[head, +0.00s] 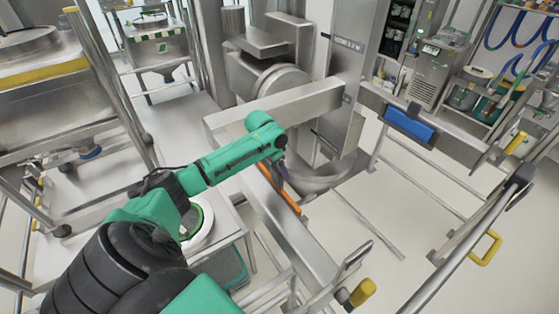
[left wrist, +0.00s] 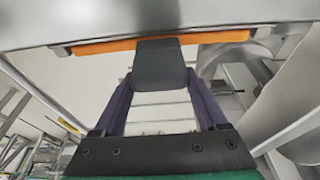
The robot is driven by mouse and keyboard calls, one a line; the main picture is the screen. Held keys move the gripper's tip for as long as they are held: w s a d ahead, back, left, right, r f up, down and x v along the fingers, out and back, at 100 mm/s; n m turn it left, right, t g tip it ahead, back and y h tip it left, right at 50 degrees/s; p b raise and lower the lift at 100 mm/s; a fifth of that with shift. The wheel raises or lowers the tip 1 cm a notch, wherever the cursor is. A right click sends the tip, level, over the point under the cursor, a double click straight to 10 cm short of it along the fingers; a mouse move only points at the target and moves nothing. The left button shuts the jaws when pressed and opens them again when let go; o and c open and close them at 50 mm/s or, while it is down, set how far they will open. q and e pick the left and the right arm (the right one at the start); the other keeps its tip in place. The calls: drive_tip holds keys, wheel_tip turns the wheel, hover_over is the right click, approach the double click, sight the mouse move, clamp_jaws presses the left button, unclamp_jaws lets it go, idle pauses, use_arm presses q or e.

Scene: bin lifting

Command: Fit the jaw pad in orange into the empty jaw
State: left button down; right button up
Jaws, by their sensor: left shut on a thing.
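The orange jaw pad (left wrist: 110,46) lies along the metal beam of the left jaw (left wrist: 200,12) in the left wrist view, between small dark lugs at its ends. It has a dark grey grip block (left wrist: 160,65) in its middle. My left gripper (left wrist: 161,85) is shut on this block, with one purple finger on each side. In the head view only a thin strip of the orange pad (head: 291,203) shows beside the beam (head: 303,243), partly behind my arm. I cannot tell whether it is fully seated. My right gripper is not in view.
A blue pad (head: 410,125) sits on the opposite beam (head: 450,140) at the right. A steel column (head: 350,70) stands behind the jaws. A rail with a yellow handle (head: 485,247) is at the right. Floor between the beams is open apart from thin rails.

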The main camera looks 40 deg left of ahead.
use_arm(q)
drive_tip(key=shift+f, duration=0.6)
idle(0.6)
drive_tip(key=shift+c, duration=0.5)
unclamp_jaws()
drive_tip(key=shift+o, duration=0.5)
drive_tip(key=shift+s+r, duration=0.1)
drive_tip(key=b+v, duration=0.3)
drive_tip(key=v, duration=1.1)
drive_tip(key=shift+r, duration=0.2)
